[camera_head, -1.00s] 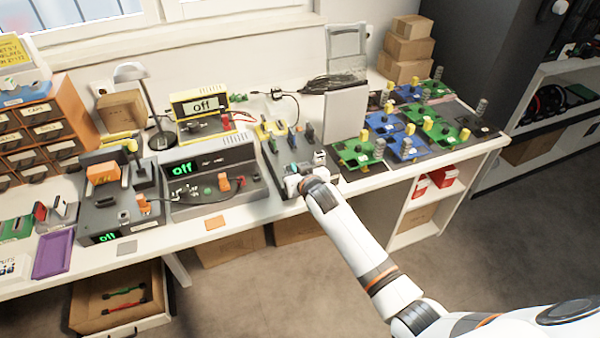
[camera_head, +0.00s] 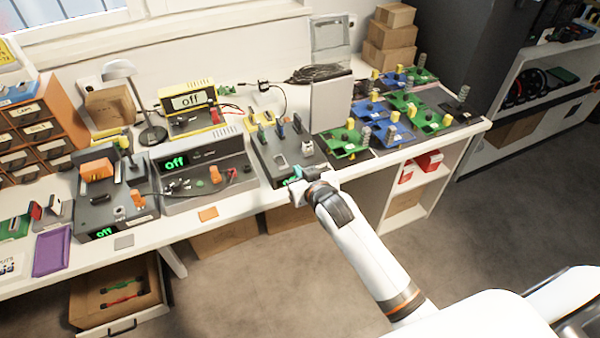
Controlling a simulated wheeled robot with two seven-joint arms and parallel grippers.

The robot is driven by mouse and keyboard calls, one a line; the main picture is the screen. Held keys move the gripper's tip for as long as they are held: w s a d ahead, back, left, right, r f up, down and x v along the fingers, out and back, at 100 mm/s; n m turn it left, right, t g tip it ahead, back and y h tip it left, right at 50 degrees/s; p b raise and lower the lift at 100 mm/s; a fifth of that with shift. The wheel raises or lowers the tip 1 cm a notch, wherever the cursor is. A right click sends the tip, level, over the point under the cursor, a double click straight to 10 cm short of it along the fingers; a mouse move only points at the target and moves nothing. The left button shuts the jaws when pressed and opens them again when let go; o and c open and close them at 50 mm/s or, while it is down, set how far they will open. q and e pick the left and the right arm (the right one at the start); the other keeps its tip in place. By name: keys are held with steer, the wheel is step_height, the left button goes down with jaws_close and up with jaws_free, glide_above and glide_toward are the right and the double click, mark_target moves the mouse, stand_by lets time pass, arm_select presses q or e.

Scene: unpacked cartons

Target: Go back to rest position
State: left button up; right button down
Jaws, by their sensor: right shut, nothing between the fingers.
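My right gripper (camera_head: 296,183) is at the end of the white arm that comes in from the lower right. It is shut and empty, at the front edge of the workbench (camera_head: 345,178). It sits in front of a dark grey device (camera_head: 268,158) with upright tools at its back, and covers part of that device's green display. I cannot tell whether it touches the device or the bench. My left gripper is not in view.
Grey power units (camera_head: 207,172) and an orange drawer cabinet (camera_head: 38,133) stand to the left. Green and blue circuit boards (camera_head: 345,143) cover the right of the bench. An open drawer (camera_head: 120,295) juts out at lower left. The floor (camera_head: 255,285) in front is bare.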

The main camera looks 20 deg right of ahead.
stand_by(0.4)
steer(key=s+f+g, duration=0.2)
steer(key=s+f, duration=0.4)
steer(key=f, duration=0.5)
steer(key=s+d+f+n+g, duration=0.1)
steer(key=s+f+g, duration=0.2)
steer(key=s+f, duration=0.55)
steer(key=s+f+g, duration=0.2)
steer(key=s+f, duration=0.2)
steer(key=f, duration=0.9)
steer(key=s+f+g, duration=0.2)
steer(key=s+f, duration=0.3)
steer(key=s, duration=0.5)
steer(key=s+f+g, duration=0.2)
steer(key=s+f, duration=0.2)
steer(key=s, duration=0.6)
steer(key=s+d+f+n+g, duration=0.1)
steer(key=s+f, duration=0.4)
steer(key=s, duration=0.6)
steer(key=shift+f+g, duration=0.3)
steer(key=shift+g, duration=0.1)
steer(key=shift+w+d, duration=0.15)
